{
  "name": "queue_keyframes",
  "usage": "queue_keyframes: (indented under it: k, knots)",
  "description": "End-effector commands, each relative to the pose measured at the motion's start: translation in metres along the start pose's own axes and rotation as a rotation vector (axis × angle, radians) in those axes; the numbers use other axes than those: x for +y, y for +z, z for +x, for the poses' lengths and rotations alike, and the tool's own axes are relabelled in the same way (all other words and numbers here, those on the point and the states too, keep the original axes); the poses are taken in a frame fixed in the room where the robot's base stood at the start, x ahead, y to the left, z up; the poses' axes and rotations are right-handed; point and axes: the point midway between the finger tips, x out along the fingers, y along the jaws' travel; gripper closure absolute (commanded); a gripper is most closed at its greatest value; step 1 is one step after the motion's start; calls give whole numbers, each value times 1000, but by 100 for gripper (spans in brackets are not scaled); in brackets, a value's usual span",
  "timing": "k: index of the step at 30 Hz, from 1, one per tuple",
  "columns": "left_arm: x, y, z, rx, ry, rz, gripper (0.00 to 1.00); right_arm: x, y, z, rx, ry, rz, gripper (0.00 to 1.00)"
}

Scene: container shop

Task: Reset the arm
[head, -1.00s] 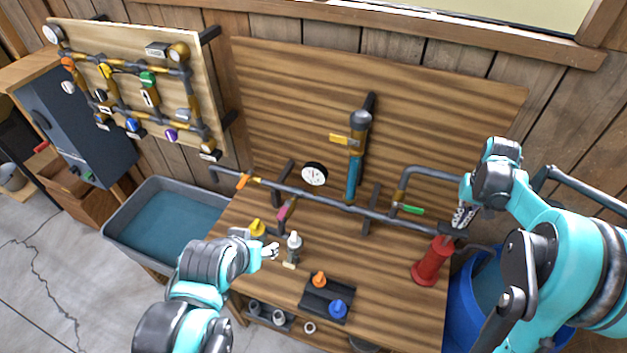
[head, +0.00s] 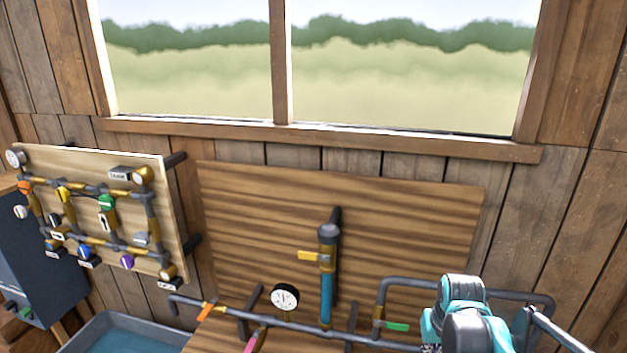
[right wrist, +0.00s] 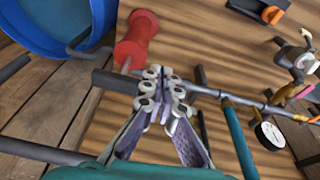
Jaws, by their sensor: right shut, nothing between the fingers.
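My right gripper (right wrist: 166,95) shows in the right wrist view with its fingers together and nothing between them. It is close to the end of the grey pipe run and near a red cylinder-shaped pump (right wrist: 136,40). I cannot tell if it touches the pipe. In the head view only part of my right arm shows at the lower right, in front of the pipework; its fingertips are out of the frame. My left gripper is in neither current view.
Grey pipes (head: 290,325) with a round gauge (head: 285,297) run along the wooden backboard (head: 400,225). A panel of valves (head: 105,215) hangs at left above a grey tub (head: 120,330). A blue barrel (right wrist: 60,30) stands beside the red pump. A window is above.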

Motion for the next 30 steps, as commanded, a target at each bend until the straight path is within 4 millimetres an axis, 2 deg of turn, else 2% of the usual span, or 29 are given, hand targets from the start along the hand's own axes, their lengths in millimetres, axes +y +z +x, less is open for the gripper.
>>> queue_keyframes:
  k: [1,5,9,15,21,30]
  knots:
    - [0,13,19,0,0,0,41,-10,20,11,36,-4,-17,100]
    - [0,30,43,0,0,0,41,-29,60,20,136,-15,-51,100]
    - [0,48,68,0,0,0,41,-47,104,40,240,-33,-88,100]
    - [0,65,92,0,0,0,41,-61,148,69,352,-58,-123,100]
    - [0,70,98,0,0,0,41,-66,162,79,396,-69,-135,100]
    - [0,70,98,0,0,0,41,-66,162,79,397,-70,-135,100]
